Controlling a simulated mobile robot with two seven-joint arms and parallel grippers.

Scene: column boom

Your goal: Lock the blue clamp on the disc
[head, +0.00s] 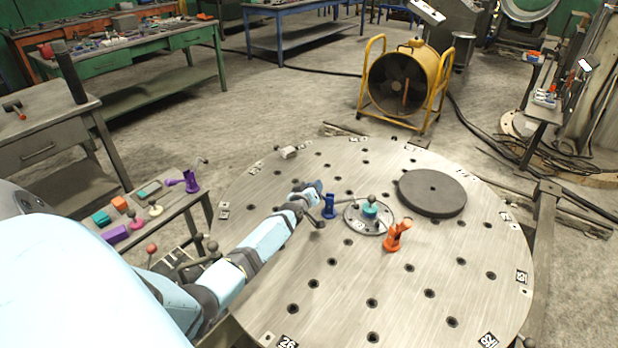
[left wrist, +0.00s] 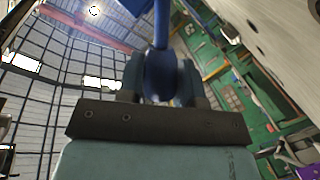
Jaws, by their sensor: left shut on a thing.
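The blue clamp (head: 329,207) stands on the large round table, just left of the small metal disc (head: 355,226). A teal piece (head: 370,210) with a dark knob sits on that disc. An orange clamp (head: 395,238) stands at the disc's lower right. My left gripper (head: 316,189) reaches in from the left to the top of the blue clamp. In the left wrist view, it is shut on a blue part (left wrist: 160,75) of the clamp, between its two fingers. Whether the clamp's tip touches the disc is too small to tell. My right gripper is out of view.
A dark round plate (head: 432,190) lies on the table (head: 330,315) at the right. A small side bench at the left holds a purple clamp (head: 190,181) and several coloured pieces. A yellow fan (head: 410,80) stands behind. The table's front is clear, with holes.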

